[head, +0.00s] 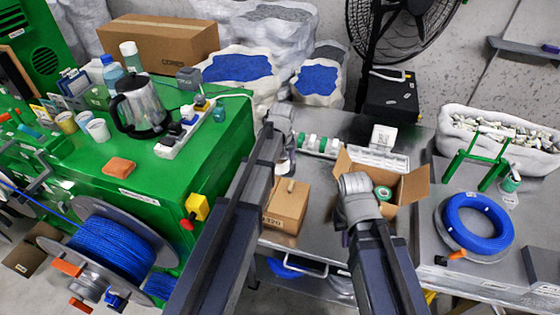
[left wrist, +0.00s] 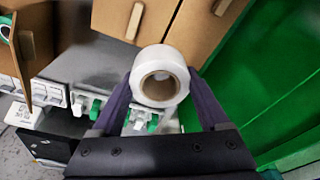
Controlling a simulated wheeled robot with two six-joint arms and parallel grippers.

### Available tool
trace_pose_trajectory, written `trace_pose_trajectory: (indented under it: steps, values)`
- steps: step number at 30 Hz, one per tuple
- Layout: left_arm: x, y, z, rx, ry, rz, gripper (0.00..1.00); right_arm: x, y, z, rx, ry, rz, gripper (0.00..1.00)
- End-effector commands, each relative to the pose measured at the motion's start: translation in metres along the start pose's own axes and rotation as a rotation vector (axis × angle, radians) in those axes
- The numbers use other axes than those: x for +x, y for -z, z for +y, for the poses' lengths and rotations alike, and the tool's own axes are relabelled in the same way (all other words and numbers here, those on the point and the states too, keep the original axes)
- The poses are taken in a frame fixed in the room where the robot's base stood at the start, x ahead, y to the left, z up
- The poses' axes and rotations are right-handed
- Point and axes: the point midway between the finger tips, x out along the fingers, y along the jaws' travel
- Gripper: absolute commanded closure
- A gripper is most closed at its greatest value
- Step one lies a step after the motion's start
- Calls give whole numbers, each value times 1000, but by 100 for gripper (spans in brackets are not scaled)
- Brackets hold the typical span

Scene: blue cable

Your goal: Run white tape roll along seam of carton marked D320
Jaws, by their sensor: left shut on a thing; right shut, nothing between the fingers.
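The white tape roll (left wrist: 160,77) is held between the two dark fingers of my left gripper (left wrist: 158,88), its round face towards the wrist camera. In the head view the roll (head: 282,167) shows partly beside my left arm, just behind the closed carton (head: 287,207). The carton's label reads 320; its first character is hidden by my arm. In the left wrist view the carton (left wrist: 207,33) is at the top, with a dark seam line across it. I cannot tell whether the roll touches it. My right gripper (head: 347,238) is shut, mostly hidden under its wrist, in front of the open box.
The open box (head: 407,190) holds a green tape roll (head: 383,193). White and green parts (head: 318,145) line the steel table behind the carton. A green bench (head: 215,165) stands close on the left. A blue cable coil (head: 478,224) lies at the right.

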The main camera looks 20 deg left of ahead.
Motion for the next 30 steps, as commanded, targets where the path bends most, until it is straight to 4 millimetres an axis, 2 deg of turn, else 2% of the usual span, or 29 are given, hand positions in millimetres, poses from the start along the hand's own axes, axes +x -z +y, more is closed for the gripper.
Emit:
trace_pose_trajectory:
  steps: [1, 15, 30]
  values:
    - [7, -1, 0, 0, 0, 0, 78, 7, 0, -1, 0, 0, 0, 100]
    - [46, -7, 0, 0, 0, 0, 78, 46, 3, -4, 0, 0, 0, 100]
    - [48, -7, 0, 0, 0, 0, 78, 48, 3, -5, 0, 0, 0, 100]
